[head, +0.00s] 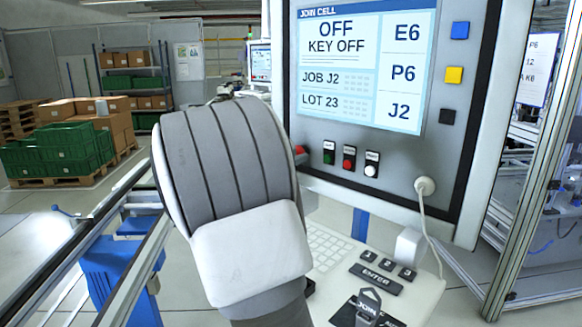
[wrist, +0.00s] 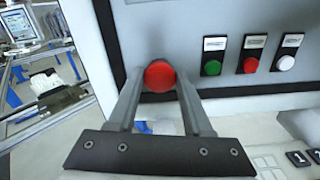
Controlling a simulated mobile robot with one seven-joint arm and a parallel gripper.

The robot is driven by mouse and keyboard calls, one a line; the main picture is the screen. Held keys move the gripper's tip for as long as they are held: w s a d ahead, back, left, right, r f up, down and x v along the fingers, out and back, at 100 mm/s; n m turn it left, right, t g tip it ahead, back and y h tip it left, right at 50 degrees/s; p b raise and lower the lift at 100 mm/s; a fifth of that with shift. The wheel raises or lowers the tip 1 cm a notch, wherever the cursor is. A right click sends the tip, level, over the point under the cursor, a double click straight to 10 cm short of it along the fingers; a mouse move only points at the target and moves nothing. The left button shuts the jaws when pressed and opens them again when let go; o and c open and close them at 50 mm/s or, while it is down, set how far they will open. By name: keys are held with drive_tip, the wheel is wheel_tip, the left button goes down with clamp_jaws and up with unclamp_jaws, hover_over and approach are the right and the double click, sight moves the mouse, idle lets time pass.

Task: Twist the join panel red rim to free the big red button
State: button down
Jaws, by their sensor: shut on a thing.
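The join panel (head: 455,130) stands ahead with its screen reading OFF and KEY OFF. The big red button (wrist: 159,75) shows round and red in the wrist view, on the lower left of the panel face. My gripper (wrist: 158,78) has one finger on each side of the button's red rim and is shut on it. In the head view my arm hides most of the button; only a small red edge (head: 299,150) shows beside my wrist. The gripper fingers are hidden there.
Right of the red button are a green button (wrist: 212,67), a smaller red button (wrist: 250,64) and a white button (wrist: 287,62). Below the panel is a shelf with a keyboard (head: 325,247) and an ENTER key (head: 376,279). A white cable (head: 432,225) hangs from the panel.

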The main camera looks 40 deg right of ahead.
drive_tip(key=shift+f+m+b, duration=0.1)
drive_tip(key=shift+m+b, duration=1.2)
drive_tip(key=shift+b, duration=0.1)
drive_tip(key=shift+c, duration=1.5)
unclamp_jaws()
drive_tip(key=shift+a, duration=0.1)
drive_tip(key=s+a+b, duration=0.1)
drive_tip(key=s+a, duration=0.2)
drive_tip(key=a, duration=1.4)
drive_tip(key=shift+s, duration=0.1)
